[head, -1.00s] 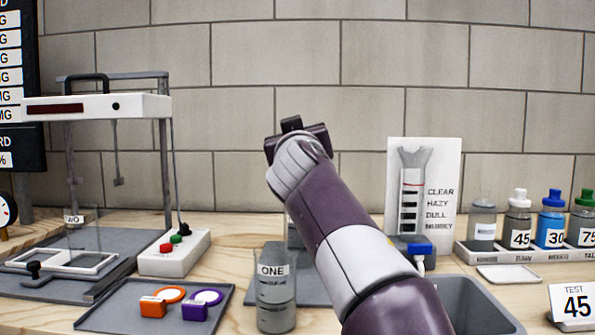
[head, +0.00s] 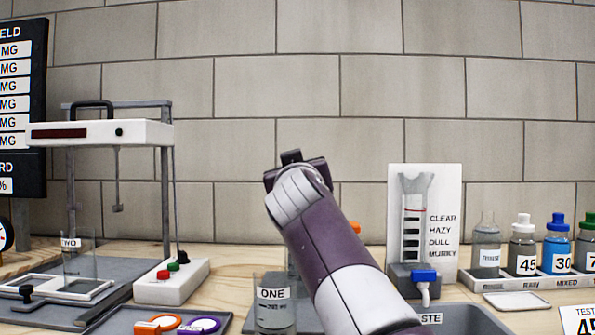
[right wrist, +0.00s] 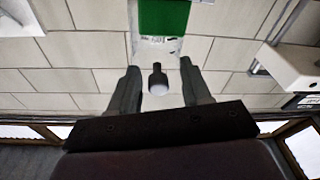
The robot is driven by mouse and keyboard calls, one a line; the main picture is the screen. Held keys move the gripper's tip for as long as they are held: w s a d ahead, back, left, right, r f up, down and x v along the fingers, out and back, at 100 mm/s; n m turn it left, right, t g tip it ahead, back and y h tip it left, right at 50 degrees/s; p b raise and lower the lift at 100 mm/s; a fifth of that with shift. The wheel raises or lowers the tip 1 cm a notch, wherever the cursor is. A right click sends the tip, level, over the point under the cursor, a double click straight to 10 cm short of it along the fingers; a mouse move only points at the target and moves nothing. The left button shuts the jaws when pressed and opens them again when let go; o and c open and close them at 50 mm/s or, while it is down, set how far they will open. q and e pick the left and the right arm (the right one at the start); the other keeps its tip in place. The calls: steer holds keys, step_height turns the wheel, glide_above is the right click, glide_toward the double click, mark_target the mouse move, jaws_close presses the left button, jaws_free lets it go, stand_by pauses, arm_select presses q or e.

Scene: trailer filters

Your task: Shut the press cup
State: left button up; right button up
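I cannot clearly make out the press cup in either view; my right arm covers the middle of the bench. A small orange part (head: 355,227) shows just behind that arm in the head view, and I cannot tell what it belongs to. My right gripper (head: 290,160) is raised in front of the wall. In the right wrist view the right gripper (right wrist: 160,90) has its fingers apart. A dark knob-like piece with a pale round end (right wrist: 157,80) shows between them; I see no contact with either finger. My left gripper is not in view.
A white-topped frame (head: 100,133) stands left, with a button box (head: 165,283) beside it. Orange and purple rings (head: 200,326) lie front left. A jar labelled ONE (head: 273,312) stands near my arm. A clarity gauge (head: 425,225) and bottles (head: 522,245) stand right.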

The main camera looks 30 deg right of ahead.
steer(key=shift+s+r, duration=0.1)
steer(key=b+v, duration=0.3)
steer(key=v, duration=0.9)
steer(key=shift+s, duration=0.3)
steer(key=shift+a, duration=0.15)
